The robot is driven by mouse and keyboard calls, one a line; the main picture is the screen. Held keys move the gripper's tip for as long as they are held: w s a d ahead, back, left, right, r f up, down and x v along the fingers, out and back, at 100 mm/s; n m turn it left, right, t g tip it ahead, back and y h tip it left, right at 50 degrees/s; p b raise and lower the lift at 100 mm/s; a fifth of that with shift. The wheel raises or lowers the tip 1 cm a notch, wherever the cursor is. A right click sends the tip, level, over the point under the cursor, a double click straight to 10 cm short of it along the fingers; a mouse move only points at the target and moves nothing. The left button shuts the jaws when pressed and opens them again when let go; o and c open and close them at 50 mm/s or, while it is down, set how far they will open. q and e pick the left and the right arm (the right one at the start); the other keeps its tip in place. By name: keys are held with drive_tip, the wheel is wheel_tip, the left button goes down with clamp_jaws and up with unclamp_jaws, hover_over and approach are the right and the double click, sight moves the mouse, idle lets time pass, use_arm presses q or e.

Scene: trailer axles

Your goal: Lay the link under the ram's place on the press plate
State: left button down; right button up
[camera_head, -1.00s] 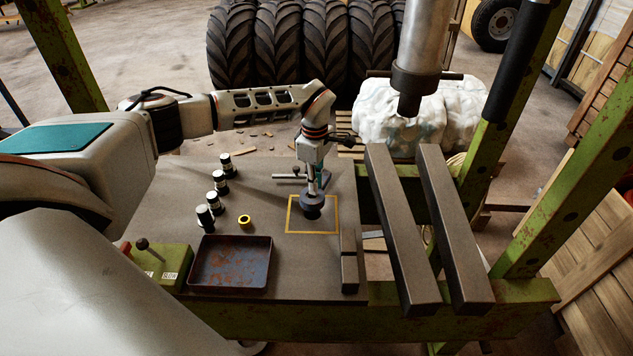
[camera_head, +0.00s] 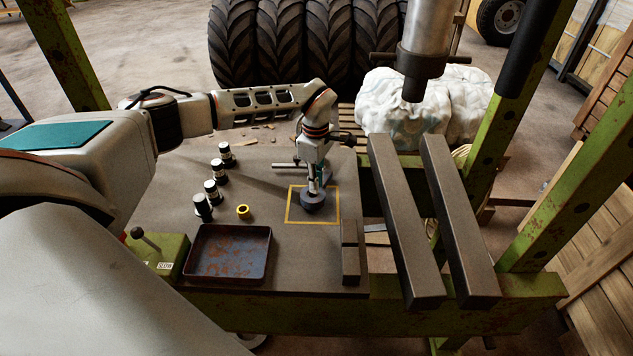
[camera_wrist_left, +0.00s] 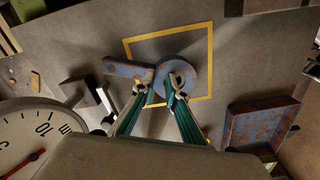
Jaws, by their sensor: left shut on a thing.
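The link (camera_wrist_left: 177,68) is a blue-grey, rust-marked piece with a round holed eye and a short bar (camera_wrist_left: 124,69). My left gripper (camera_wrist_left: 157,92) has its green fingers closed on it. In the head view the link is a dark disc (camera_head: 312,203) under my left gripper (camera_head: 313,189), inside the yellow square outline (camera_head: 288,205) on the grey plate (camera_head: 262,190). I cannot tell whether it touches the plate. The steel ram (camera_head: 417,65) hangs at upper right, above and beyond two dark bars (camera_head: 405,225). My right gripper is not in view.
A rusty tray (camera_head: 228,281), a yellow ring (camera_head: 243,212) and several small dark-and-white cylinders (camera_head: 211,192) stand left of the outline. A dark block (camera_head: 351,262) lies at the plate's right edge. A lever box (camera_head: 172,255) is at front left. Green press posts (camera_head: 560,205) rise at right.

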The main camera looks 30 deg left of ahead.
use_arm(q)
drive_tip(key=shift+f, duration=0.4)
drive_tip(key=c, duration=2)
unclamp_jaws()
drive_tip(key=shift+o, duration=0.2)
